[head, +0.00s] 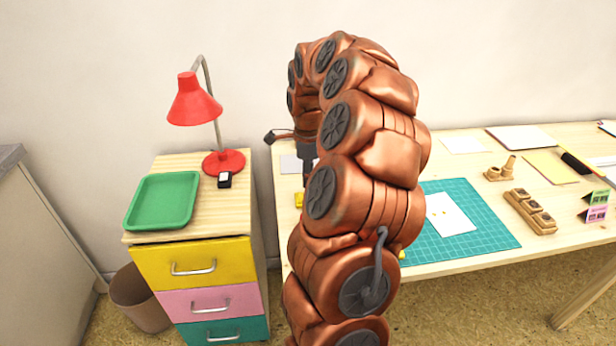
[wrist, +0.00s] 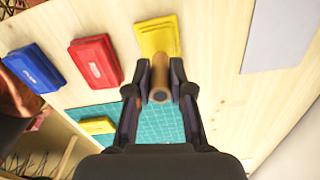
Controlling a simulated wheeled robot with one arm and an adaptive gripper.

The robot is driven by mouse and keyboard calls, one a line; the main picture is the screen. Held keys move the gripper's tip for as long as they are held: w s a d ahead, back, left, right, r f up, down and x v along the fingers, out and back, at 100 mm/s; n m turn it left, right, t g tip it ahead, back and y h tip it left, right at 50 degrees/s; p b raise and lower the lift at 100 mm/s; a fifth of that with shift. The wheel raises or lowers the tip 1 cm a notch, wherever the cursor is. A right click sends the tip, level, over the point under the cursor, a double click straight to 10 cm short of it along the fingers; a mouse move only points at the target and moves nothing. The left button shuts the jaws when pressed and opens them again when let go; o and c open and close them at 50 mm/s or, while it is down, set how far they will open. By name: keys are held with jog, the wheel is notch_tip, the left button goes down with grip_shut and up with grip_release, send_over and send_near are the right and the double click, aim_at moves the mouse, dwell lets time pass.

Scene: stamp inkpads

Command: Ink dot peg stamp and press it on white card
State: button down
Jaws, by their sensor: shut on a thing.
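My gripper (wrist: 160,93) is shut on a round wooden peg stamp (wrist: 160,72), seen from its end in the wrist view. The peg's far end overlaps a yellow inkpad (wrist: 158,35) on the table; I cannot tell whether it touches. A smaller yellow block (wrist: 97,125), perhaps its lid, lies on the teal mat. In the head view the gripper (head: 306,172) is partly hidden behind my arm, with a bit of yellow (head: 299,200) below it. The white card (head: 447,222) lies on the teal mat (head: 488,238) and bears small yellow marks.
A red inkpad (wrist: 96,62) and a blue inkpad (wrist: 33,68) lie left of the yellow one in the wrist view. A wooden stamp rack (head: 530,211) stands right of the mat. A green tray (head: 132,222) and red lamp (head: 224,160) are on the drawer cabinet.

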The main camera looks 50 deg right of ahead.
jog(key=shift+r, duration=0.15)
jog(key=shift+r, duration=2.6)
